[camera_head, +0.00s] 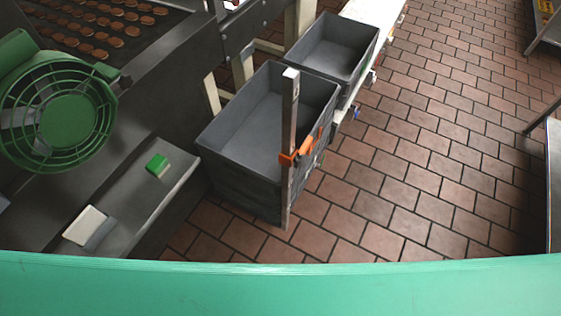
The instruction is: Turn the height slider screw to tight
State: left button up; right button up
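An upright metal post (291,108) stands in front of the near grey crate, near the middle of the head view. An orange slider clamp (289,160) sits around the post a little below its middle. An orange screw or lever part (308,146) reaches up and to the right from it. It is too small to tell whether the screw is tight or loose. Neither of my grippers is in view, and nothing is touching the post or the clamp.
The near grey crate (214,132) and a far grey crate (337,28) are empty. A green caged fan (70,120) and a grey ledge with a green block (158,165) are at left. The brick-tiled floor (430,150) is clear at right.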

aim_at(298, 160)
jog(key=u, duration=0.45)
jog(key=l+u, duration=0.15)
jog(key=u, duration=0.3)
jog(key=i+l+u, duration=0.1)
jog(key=u, duration=0.8)
jog(key=l+u, duration=0.35)
jog(key=k+l+u, duration=0.1)
jog(key=l+u, duration=0.25)
jog(key=k+l+u, duration=0.15)
jog(key=l+u, duration=0.15)
jog(key=l, duration=0.15)
jog(key=k+l+u, duration=0.15)
jog(key=l+u, duration=0.2)
jog(key=k+l+u, duration=0.15)
jog(key=l+u, duration=0.2)
